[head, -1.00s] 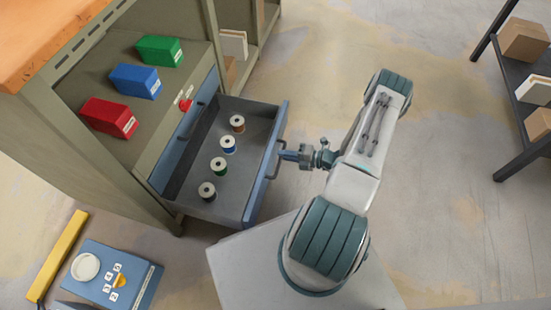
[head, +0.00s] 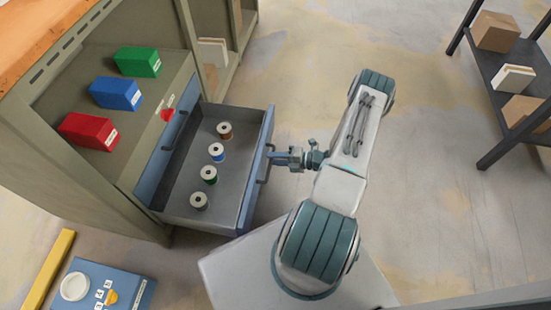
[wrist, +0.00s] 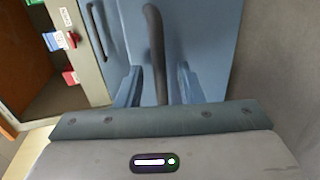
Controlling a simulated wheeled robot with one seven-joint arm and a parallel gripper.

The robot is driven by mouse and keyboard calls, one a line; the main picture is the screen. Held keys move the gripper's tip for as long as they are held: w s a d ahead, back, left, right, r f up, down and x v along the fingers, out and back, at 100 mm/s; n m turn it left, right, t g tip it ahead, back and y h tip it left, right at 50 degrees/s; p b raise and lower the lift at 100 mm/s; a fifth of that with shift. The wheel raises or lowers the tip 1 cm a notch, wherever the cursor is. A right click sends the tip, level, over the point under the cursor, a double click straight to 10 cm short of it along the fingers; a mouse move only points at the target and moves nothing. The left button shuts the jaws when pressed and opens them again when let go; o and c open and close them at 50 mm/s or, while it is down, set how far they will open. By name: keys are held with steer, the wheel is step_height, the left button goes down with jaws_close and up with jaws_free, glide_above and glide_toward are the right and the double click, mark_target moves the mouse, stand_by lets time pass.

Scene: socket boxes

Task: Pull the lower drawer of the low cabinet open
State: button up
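The lower drawer (head: 255,185) of the low cabinet (head: 88,180) stands well out, with its inside showing. Several thread spools stand in it in a row. Its dark bar handle (wrist: 154,45) is on the blue front and also shows in the head view (head: 263,165). My gripper (wrist: 160,84) is at this handle, with one finger on each side of the bar. Gaps show between the bar and both fingers in the wrist view, so it looks open around the handle. The upper drawer (head: 165,155) is shut.
Red (head: 88,131), blue (head: 116,93) and green (head: 138,61) boxes stand on the cabinet's shelf, with a red knob (head: 167,115) at its edge. A blue case (head: 130,284) and yellow bar (head: 48,270) lie front left. A dark rack (head: 500,90) stands right. Floor behind my arm is clear.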

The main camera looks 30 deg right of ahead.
steer(key=p+v, duration=0.3)
steer(key=v, duration=1)
steer(key=shift+s+d, duration=0.2)
steer(key=shift+d, duration=0.15)
